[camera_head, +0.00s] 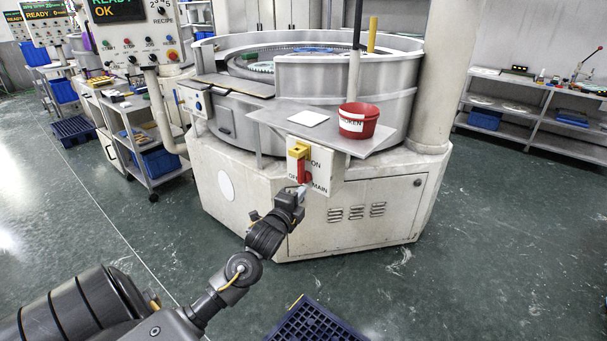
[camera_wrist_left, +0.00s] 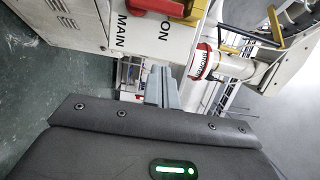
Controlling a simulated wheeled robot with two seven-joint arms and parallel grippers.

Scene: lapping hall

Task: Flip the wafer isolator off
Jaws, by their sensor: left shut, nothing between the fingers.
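The wafer isolator (camera_head: 293,170) is a pale box on the front of the big round machine, marked ON and MAIN, with another label partly covered. Its red handle (camera_head: 304,172) stands upright in front of a yellow plate. My left gripper (camera_head: 300,190) is shut and empty, its tips just below the handle in the head view. In the left wrist view the red handle (camera_wrist_left: 155,6) is cut by the top edge. There the shut fingers (camera_wrist_left: 161,88) lie below the isolator's face, apart from the handle. My right gripper is not in view.
A grey shelf (camera_head: 330,139) juts out above the isolator, bearing a white sheet (camera_head: 308,118) and a red bucket (camera_head: 358,121). A dark blue crate (camera_head: 316,322) lies on the floor in front. A trolley (camera_head: 160,160) stands left. The floor at right is clear.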

